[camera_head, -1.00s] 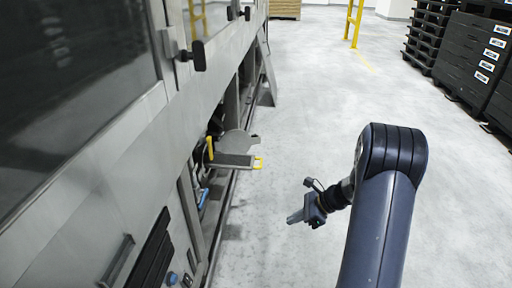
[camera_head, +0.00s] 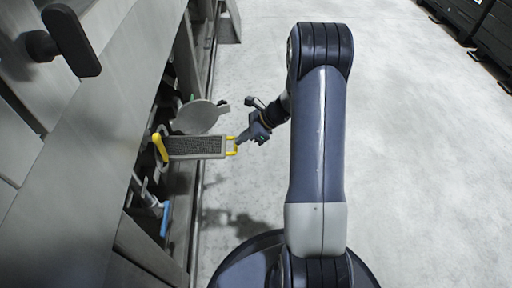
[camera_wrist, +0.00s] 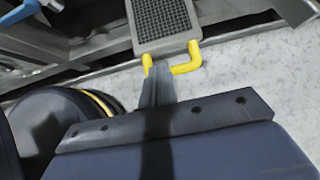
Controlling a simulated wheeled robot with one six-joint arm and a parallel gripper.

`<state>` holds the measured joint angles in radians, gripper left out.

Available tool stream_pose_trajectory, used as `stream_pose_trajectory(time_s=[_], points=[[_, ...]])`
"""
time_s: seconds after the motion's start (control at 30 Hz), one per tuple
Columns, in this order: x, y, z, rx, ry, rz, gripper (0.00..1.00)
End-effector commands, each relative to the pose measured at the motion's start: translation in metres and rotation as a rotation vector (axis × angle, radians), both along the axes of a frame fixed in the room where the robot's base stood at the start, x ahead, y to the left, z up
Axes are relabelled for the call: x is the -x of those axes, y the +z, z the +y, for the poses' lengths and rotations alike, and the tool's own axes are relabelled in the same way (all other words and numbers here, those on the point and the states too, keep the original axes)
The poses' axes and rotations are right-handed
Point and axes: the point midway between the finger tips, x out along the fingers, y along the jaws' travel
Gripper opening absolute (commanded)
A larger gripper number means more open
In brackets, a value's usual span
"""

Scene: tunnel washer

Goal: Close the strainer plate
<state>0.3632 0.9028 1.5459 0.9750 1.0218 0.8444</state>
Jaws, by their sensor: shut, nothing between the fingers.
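The strainer plate (camera_head: 197,147), a grey frame with dark mesh, sticks out of a low opening in the machine's side. A yellow loop handle (camera_head: 236,148) is on its outer end. In the wrist view, the plate's mesh end (camera_wrist: 162,20) is at top centre and the yellow handle (camera_wrist: 187,63) is below it. My gripper (camera_head: 241,140) is shut and empty, with its tips at the handle. In the wrist view, the fingertips (camera_wrist: 158,72) overlap the handle's middle and hide part of it. I cannot tell whether they touch it.
A round grey lid (camera_head: 200,117) stands open beside the plate. A yellow lever (camera_head: 160,147) is at the plate's inner end, and a blue-handled valve (camera_head: 165,218) is below in the opening. The machine wall (camera_head: 75,180) fills the left. Clear floor (camera_head: 420,160) lies to the right.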

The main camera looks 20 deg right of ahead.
Motion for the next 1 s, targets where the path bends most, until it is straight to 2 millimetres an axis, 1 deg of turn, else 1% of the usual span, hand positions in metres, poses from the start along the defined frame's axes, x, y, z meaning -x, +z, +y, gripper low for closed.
stream_pose_trajectory(time_s=[0.03,0.1,0.3,0.77,0.87,0.97,1.0], points=[[-0.001,-0.011,0.007,-0.002,0.002,0.002,0.00],[-0.004,-0.018,0.014,0.000,0.001,0.001,0.00],[-0.008,-0.028,0.026,-0.001,0.000,0.000,0.00],[-0.009,-0.028,0.029,0.000,0.000,0.000,0.00],[-0.011,-0.028,0.036,0.000,0.001,0.001,0.00],[-0.016,-0.028,0.051,-0.001,0.003,0.001,0.00],[-0.018,-0.028,0.059,0.000,0.005,0.001,0.00]])
